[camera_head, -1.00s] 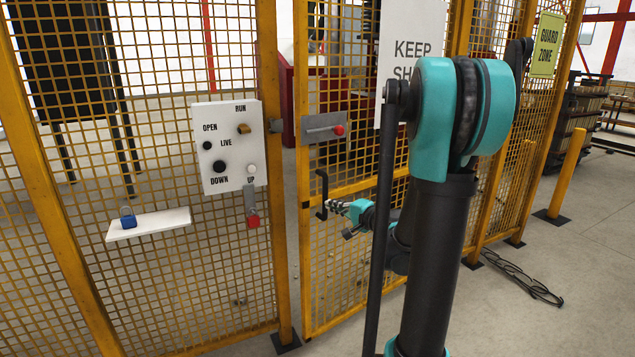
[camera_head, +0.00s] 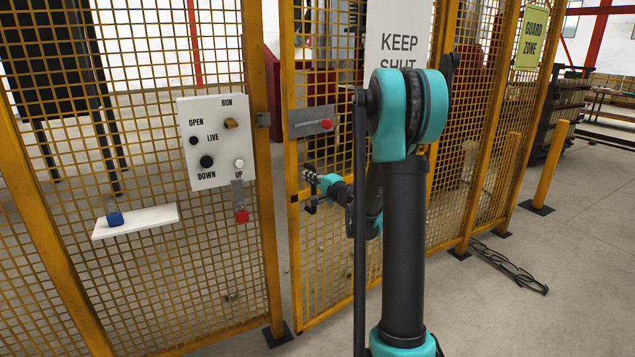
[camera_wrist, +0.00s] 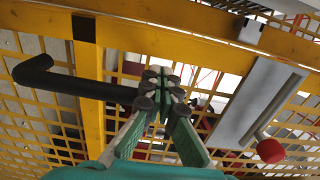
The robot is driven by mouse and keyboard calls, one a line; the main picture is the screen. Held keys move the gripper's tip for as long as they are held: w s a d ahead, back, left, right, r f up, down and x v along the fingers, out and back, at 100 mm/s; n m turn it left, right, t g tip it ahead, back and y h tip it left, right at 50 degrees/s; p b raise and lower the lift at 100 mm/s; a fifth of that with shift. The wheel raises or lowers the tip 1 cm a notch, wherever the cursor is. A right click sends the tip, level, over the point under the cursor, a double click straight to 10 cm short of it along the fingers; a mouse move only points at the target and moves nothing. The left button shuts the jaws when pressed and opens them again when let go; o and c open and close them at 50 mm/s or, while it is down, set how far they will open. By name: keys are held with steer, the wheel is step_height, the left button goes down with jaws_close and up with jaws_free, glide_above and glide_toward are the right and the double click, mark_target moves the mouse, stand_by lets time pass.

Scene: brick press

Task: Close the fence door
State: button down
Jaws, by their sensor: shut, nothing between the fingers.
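The fence door (camera_head: 291,240) is a yellow mesh panel with a KEEP SHUT sign (camera_head: 397,45). A narrow gap shows between its left edge and the fixed yellow post (camera_head: 262,180). A grey latch plate with a red knob (camera_head: 326,124) is on the door; it also shows at the right of the wrist view (camera_wrist: 270,150). The black bent handle (camera_wrist: 75,82) shows at the left of the wrist view and is mostly hidden in the head view. My gripper (camera_head: 309,172) is shut and empty, close to the handle. In the wrist view its fingertips (camera_wrist: 160,85) overlap the handle's end; contact is unclear.
A white control panel (camera_head: 216,142) with several buttons hangs on the fixed fence at left. A red padlock (camera_head: 242,215) hangs below it. A white shelf (camera_head: 150,222) holds a blue padlock (camera_head: 115,218). Open floor lies at right, with a cable coil (camera_head: 505,268).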

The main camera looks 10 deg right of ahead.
steer(key=shift+x, duration=1.05)
